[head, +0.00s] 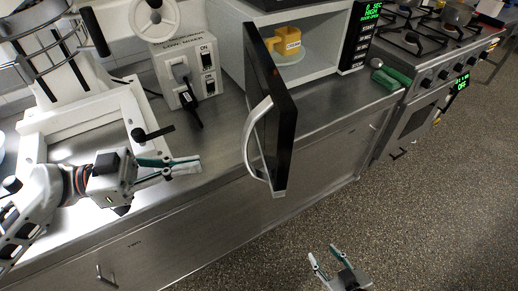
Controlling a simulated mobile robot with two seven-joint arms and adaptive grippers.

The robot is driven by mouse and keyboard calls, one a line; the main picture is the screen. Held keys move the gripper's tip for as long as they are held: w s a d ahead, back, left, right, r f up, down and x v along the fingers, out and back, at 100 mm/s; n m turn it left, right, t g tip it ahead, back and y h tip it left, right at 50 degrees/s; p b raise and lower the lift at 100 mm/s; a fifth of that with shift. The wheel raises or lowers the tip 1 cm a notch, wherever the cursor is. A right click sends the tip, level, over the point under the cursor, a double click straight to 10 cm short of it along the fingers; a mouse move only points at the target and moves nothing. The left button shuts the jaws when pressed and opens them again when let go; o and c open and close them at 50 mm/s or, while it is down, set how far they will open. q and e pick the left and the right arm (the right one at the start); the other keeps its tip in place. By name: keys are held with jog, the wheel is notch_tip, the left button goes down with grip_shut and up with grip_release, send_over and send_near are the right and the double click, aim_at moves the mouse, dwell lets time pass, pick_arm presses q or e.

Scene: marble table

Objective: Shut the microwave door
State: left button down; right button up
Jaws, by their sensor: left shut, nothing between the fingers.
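The microwave (345,45) stands on the steel counter, its cavity open to view. Its black door (275,110) is swung wide open and sticks out over the counter's front edge. The white curved door handle (251,145) faces left. My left gripper (198,165) is shut and empty, left of the handle and apart from it. My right gripper (325,254) is at the bottom of the view, below and right of the door, with its fingers apart and nothing between them.
A yellow mug (288,42) sits on a plate inside the microwave. A white switch box with a plugged-in black cable (190,97) and a large white machine (70,85) stand on the left. A green-handled item (392,77) lies right of the microwave, near the stove (425,75). Floor space in front is clear.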

aim_at(275, 152)
pick_arm(q)
jog(key=d+p, duration=0.2)
jog(key=d, duration=0.2)
jog(key=w+d+p, duration=0.1)
jog(key=d, duration=0.3)
jog(key=w+d+p, duration=0.1)
jog(key=d+p, duration=0.1)
jog(key=d, duration=0.2)
jog(key=shift+w+d+r+p, duration=0.15)
jog(key=shift+d+r+p, duration=0.05)
jog(key=shift+d+p, duration=0.15)
jog(key=shift+w+d+f, duration=0.1)
jog(key=shift+d, duration=0.35)
jog(key=shift+d+f, duration=0.1)
jog(key=shift+d, duration=0.05)
